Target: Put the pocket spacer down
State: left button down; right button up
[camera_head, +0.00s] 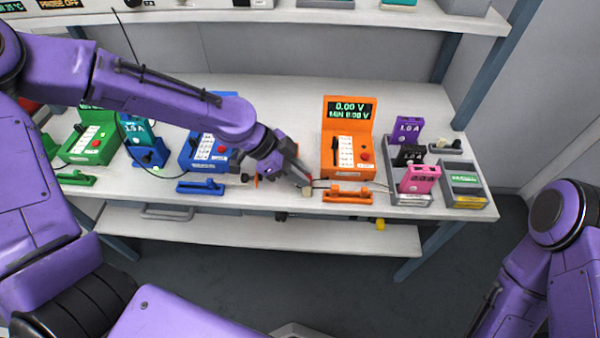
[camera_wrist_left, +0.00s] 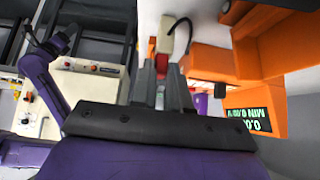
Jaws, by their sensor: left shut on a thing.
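A dark cord curves close to the block. The fingers hide part of the block, and I cannot tell whether it touches the bench. My right gripper is out of view.
The orange tester (camera_head: 348,150) stands to the right, with an orange holder (camera_head: 346,194) in front of it. A grey rack (camera_head: 410,197) with purple, black and pink cells stands farther right. A blue tester (camera_head: 203,150) stands left. A lower shelf (camera_head: 250,232) lies below.

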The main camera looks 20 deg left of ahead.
pick_arm(q)
jog(key=c, duration=1.1)
grip_release()
jog(key=shift+w+f, duration=0.1)
jog(key=shift+r, duration=0.25)
jog(key=p+v, duration=0.4)
jog(key=v, duration=0.8)
jog(key=shift+f, duration=0.1)
